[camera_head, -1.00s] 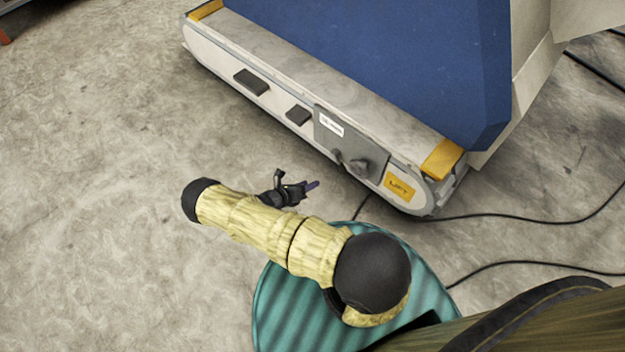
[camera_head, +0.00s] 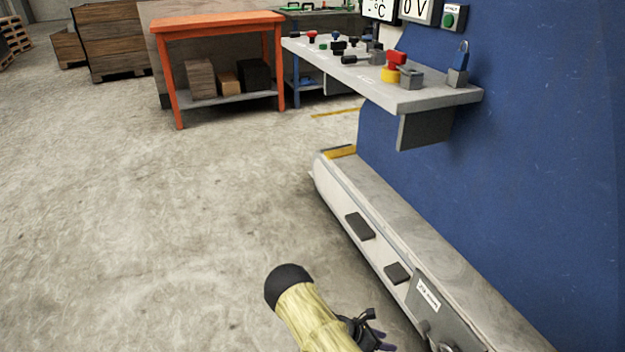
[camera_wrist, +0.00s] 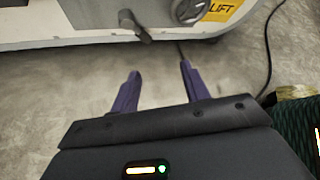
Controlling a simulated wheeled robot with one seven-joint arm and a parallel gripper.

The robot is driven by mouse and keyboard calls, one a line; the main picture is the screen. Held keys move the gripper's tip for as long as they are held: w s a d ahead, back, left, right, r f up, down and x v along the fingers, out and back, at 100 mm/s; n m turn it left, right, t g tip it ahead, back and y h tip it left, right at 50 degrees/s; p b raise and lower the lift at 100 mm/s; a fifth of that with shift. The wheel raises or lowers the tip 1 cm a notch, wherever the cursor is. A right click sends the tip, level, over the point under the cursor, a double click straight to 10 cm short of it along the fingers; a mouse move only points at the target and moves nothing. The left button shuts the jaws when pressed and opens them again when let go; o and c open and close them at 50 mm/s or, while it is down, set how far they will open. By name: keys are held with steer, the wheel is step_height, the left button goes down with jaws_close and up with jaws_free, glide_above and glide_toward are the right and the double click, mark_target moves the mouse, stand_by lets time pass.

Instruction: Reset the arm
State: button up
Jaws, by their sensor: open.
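My gripper (camera_wrist: 160,85) is open and empty in the wrist view, its two purple fingers spread above the concrete floor. In the head view my arm is partly in frame at the bottom, with the gripper (camera_head: 375,335) near the bottom edge, left of the grey base panel. A grey shelf (camera_head: 425,98) on the blue machine carries several small levers and knobs, among them a red and yellow one (camera_head: 391,68). No microscope shows.
The long base (camera_head: 350,205) of the blue machine (camera_head: 520,170) runs along the right. A lever (camera_wrist: 135,27) and a knob (camera_wrist: 190,8) sit beside a yellow LIFT label (camera_wrist: 222,8). An orange table (camera_head: 215,25) stands behind. The floor at left is clear. A cable (camera_wrist: 268,55) lies at right.

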steer(key=s+a+r+m+t+y+p, duration=0.15)
steer(key=s+r+m+y, duration=0.5)
steer(key=r, duration=0.85)
steer(key=s+a+r+m+y+p, duration=0.1)
steer(key=s+a+r+m+p, duration=0.15)
steer(key=r+m, duration=1)
steer(key=s+a+r+m+y+p, duration=0.25)
steer(key=s+r+m+y, duration=0.2)
steer(key=r, duration=1.25)
steer(key=w+a+p+v, duration=0.1)
steer(key=w+p+v, duration=0.2)
steer(key=p+v, duration=1.5)
steer(key=w+a+r+p+v, duration=0.1)
steer(key=w+p+v, duration=0.3)
steer(key=p+v, duration=1.5)
steer(key=shift+r+h, duration=0.3)
steer(key=shift+r, duration=0.1)
steer(key=shift+m, duration=0.25)
steer(key=shift+c, duration=1.1)
